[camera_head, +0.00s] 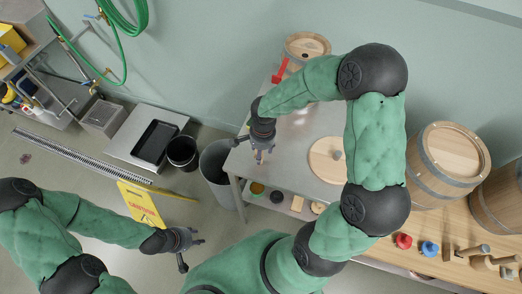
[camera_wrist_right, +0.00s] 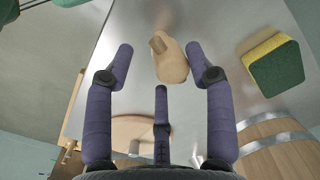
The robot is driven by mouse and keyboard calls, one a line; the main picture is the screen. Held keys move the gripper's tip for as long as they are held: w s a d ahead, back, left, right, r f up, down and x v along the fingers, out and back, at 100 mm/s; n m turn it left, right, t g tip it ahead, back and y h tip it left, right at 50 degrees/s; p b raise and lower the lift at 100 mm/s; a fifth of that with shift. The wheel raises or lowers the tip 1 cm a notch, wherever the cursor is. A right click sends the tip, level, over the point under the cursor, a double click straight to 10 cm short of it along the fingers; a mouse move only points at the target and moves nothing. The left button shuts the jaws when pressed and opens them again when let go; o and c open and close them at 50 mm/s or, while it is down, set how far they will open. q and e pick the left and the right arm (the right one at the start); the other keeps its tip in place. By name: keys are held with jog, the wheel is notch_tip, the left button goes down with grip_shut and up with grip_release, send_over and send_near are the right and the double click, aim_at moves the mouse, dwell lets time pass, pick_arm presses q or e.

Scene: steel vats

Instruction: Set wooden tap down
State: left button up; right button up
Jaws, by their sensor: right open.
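The pale wooden tap (camera_wrist_right: 172,60) shows in the right wrist view over the steel table top (camera_wrist_right: 205,28), apparently lying on it, between and a little beyond my fingertips. My right gripper (camera_wrist_right: 163,65) is open, its purple fingers spread around the tap with gaps at both sides. In the head view my right gripper (camera_head: 262,154) hangs over the left end of the steel table (camera_head: 284,174); I cannot make out the tap there. My left gripper (camera_head: 190,242) is open and empty at lower left, away from the table.
A yellow-green sponge (camera_wrist_right: 270,62) lies right of the tap. A round wooden lid (camera_head: 322,160) lies on the steel table, with a small cask (camera_head: 306,46) behind. Larger barrels (camera_head: 440,165) stand right. A grey bin (camera_head: 218,180) and yellow floor sign (camera_head: 140,203) stand left.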

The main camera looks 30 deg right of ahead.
jog(key=shift+r, duration=0.1)
jog(key=shift+r+p, duration=0.25)
jog(key=shift+p, duration=0.05)
notch_tip(320, 180, up, 12)
jog(key=p, duration=0.1)
jog(key=shift+s+d+f, duration=0.15)
jog(key=shift+d+f, duration=0.05)
jog(key=shift+d, duration=0.05)
